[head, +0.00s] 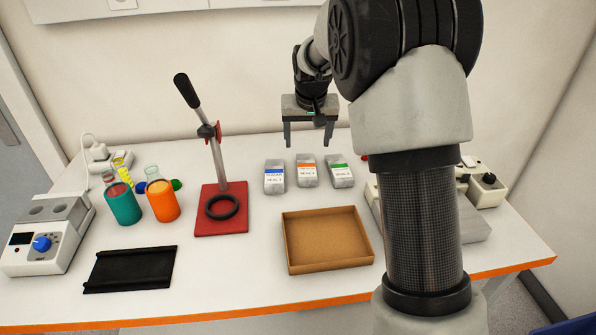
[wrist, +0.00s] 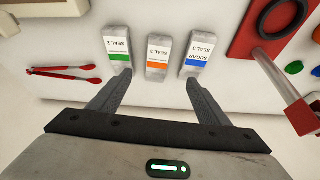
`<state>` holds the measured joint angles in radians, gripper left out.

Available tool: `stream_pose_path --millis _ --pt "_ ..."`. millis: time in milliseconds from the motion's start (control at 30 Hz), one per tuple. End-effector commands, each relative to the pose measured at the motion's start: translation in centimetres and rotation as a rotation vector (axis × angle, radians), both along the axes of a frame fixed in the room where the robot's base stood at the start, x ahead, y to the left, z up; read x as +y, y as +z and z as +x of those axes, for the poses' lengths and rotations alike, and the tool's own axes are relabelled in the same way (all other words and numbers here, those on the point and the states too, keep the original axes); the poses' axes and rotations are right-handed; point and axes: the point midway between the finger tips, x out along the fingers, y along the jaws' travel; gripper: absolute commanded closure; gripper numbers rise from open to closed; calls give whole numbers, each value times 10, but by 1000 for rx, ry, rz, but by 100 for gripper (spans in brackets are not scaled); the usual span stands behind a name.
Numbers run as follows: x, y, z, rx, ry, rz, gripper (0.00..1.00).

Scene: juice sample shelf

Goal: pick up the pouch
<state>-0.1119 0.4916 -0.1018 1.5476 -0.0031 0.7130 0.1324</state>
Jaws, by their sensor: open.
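Three small silver-grey pouches lie in a row on the white table. In the head view they are the blue-banded pouch (head: 274,177) at left, the orange-banded pouch (head: 307,171) in the middle and the green-banded pouch (head: 339,171) at right. My gripper (head: 308,143) is open and empty, pointing down above and behind the row. In the wrist view my gripper (wrist: 158,76) has its fingers apart, with the orange-banded pouch (wrist: 157,55) ahead between them. The green-banded pouch (wrist: 116,50) is at left there, the blue-banded pouch (wrist: 198,53) at right.
A shallow brown tray (head: 289,254) stands in front of the pouches. Red tongs (wrist: 65,73) lie left of the pouches in the wrist view.

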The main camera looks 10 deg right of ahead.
Motion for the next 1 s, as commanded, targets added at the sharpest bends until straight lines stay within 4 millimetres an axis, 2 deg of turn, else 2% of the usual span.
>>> stream_pose_path --millis 400,500,767,1000 --pt "-4 -83 32 5 0 0 30" --pt "-5 -95 38 4 0 0 30" --pt "-7 -111 46 2 0 0 30" --pt "-11 -143 62 3 0 0 30"
